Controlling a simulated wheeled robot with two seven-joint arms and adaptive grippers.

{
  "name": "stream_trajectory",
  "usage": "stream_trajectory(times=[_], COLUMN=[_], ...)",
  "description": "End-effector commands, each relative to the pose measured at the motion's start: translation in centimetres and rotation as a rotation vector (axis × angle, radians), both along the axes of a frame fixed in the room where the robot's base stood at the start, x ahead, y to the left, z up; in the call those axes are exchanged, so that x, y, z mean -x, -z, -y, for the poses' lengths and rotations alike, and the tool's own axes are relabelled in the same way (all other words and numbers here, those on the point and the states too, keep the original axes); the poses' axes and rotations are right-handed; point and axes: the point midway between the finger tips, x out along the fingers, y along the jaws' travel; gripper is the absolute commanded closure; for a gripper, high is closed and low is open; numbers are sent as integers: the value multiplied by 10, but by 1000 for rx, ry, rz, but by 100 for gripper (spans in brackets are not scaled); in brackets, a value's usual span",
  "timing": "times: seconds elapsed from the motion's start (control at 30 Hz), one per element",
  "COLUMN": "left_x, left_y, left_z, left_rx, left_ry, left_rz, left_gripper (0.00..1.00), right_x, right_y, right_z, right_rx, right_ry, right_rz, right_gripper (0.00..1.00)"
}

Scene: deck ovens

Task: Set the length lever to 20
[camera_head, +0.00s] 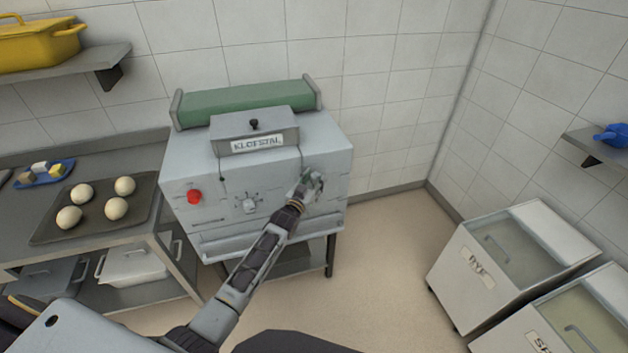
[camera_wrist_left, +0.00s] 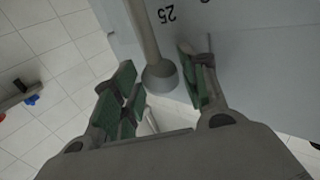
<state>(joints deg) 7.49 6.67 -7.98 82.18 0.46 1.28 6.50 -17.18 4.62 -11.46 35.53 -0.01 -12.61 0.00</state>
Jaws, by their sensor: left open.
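The grey machine (camera_head: 235,180) labelled KLOFSTAL stands against the tiled wall. The length lever (camera_wrist_left: 148,40) is a grey rod with a thick round end, seen in the left wrist view. A printed 25 (camera_wrist_left: 167,15) shows upside down on the panel beside it; I see no 20 mark. My left gripper (camera_head: 310,186) is at the right part of the machine's front. In the left wrist view, its green-padded fingers (camera_wrist_left: 156,66) are open on either side of the lever's end, with gaps visible. In the head view the gripper hides the lever. My right gripper is not in view.
The machine front also has a red button (camera_head: 194,196) and a dial (camera_head: 248,204). A tray (camera_head: 42,234) of dough balls is on the counter to the left. Lidded bins (camera_head: 515,262) stand at the right. Floor (camera_head: 385,260) between is clear.

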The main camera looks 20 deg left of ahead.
Motion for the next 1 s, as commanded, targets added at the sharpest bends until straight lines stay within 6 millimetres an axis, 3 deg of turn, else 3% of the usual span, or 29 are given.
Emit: stream_trajectory(times=[0.1,0.43,1.0], left_x=[0,0,3], left_y=[0,0,3], left_z=[0,0,-4], left_rx=[0,0,41], left_ry=[0,0,-1], left_rz=[0,0,26], left_gripper=[57,99,100], right_x=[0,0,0], right_y=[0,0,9], right_z=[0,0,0], right_rx=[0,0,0], right_ry=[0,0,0], right_rz=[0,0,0], right_gripper=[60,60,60])
